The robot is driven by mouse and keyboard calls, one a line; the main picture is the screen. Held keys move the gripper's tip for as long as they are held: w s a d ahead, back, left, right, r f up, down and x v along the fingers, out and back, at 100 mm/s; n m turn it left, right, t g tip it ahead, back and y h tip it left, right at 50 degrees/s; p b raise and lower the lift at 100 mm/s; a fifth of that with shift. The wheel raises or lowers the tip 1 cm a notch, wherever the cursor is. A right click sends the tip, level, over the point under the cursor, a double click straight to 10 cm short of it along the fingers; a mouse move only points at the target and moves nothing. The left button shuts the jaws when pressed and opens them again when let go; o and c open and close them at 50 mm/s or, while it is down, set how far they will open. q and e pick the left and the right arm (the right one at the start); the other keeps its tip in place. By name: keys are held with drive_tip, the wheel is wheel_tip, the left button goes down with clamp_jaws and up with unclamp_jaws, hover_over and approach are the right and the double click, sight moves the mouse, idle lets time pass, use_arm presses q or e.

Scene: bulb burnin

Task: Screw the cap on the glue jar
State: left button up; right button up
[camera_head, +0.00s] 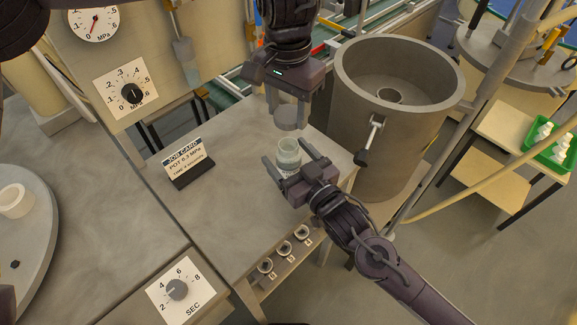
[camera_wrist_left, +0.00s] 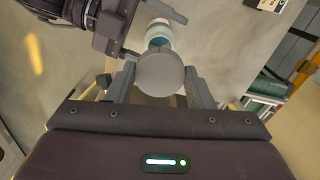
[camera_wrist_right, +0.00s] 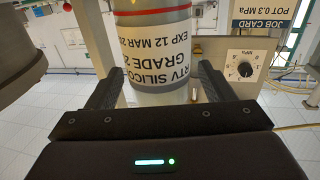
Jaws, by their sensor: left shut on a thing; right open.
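The glue jar (camera_head: 289,152) is a small clear jar with a pale label, standing upright on the grey bench top. It fills the middle of the right wrist view (camera_wrist_right: 155,40), its label text upside down, and its top shows in the left wrist view (camera_wrist_left: 160,34). My left gripper (camera_head: 287,108) is shut on the round grey cap (camera_head: 286,119), held above the jar and apart from it. The cap's flat face shows in the left wrist view (camera_wrist_left: 159,74). My right gripper (camera_head: 288,168) is open, its fingers on either side of the jar; contact cannot be told.
A job card (camera_head: 188,161) stands on the bench left of the jar. A large grey pot (camera_head: 375,130) with a handle is close on the right. Several small sockets (camera_head: 284,248) line the bench's front edge. The bench (camera_head: 225,215) is clear in front of the card.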

drive_tip(key=c, duration=1.4)
use_arm(q)
hover_over(288, 145)
drive_tip(key=shift+f, duration=2.5)
use_arm(e)
drive_tip(key=shift+c, duration=0.2)
use_arm(q)
drive_tip(key=shift+f, duration=0.1)
drive_tip(key=shift+f, duration=0.8)
drive_tip(key=shift+f, duration=0.55)
